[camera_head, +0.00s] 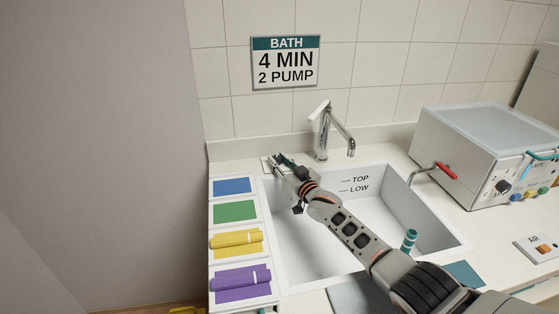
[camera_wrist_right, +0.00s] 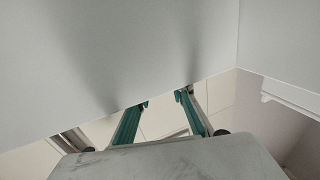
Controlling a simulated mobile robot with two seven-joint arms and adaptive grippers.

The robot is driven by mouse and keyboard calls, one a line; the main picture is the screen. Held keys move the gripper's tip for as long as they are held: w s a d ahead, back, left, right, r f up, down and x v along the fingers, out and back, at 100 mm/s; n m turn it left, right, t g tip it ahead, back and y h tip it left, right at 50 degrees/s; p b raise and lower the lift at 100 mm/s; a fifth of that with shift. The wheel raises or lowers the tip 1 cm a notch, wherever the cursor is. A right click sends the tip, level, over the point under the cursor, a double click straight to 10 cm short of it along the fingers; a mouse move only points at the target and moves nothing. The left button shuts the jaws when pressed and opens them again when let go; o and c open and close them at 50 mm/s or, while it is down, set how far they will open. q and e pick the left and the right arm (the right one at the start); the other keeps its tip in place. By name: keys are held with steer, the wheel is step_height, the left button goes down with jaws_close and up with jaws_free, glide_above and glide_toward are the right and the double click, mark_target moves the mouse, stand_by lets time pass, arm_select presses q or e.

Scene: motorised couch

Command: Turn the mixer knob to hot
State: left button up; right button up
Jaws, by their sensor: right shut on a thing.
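My right gripper (camera_head: 280,161) reaches over the sink to its back left corner, at a small light fitting (camera_head: 266,165) left of the tap. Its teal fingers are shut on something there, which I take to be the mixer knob. The gripper mostly hides the knob, so its setting cannot be read. In the right wrist view the two teal fingers (camera_wrist_right: 165,108) stand apart, with their tips against or behind a large pale grey surface that fills the upper part. The chrome tap (camera_head: 322,130) stands upright behind the sink. My left gripper is not in view.
The white sink (camera_head: 400,192) has TOP and LOW marks and a teal-topped item (camera_head: 409,239) at its right. Left are blue (camera_head: 232,186) and green (camera_head: 234,211) pads, yellow (camera_head: 236,239) and purple (camera_head: 240,280) rolls. A grey machine (camera_head: 470,150) stands right. A BATH sign (camera_head: 286,62) hangs above.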

mark_target(279, 161)
steer(key=shift+a, duration=0.1)
steer(key=o, duration=1.1)
steer(key=shift+o, duration=0.2)
steer(key=shift+r, duration=0.1)
step_height(279, 161, up, 10)
steer(key=shift+f, duration=0.1)
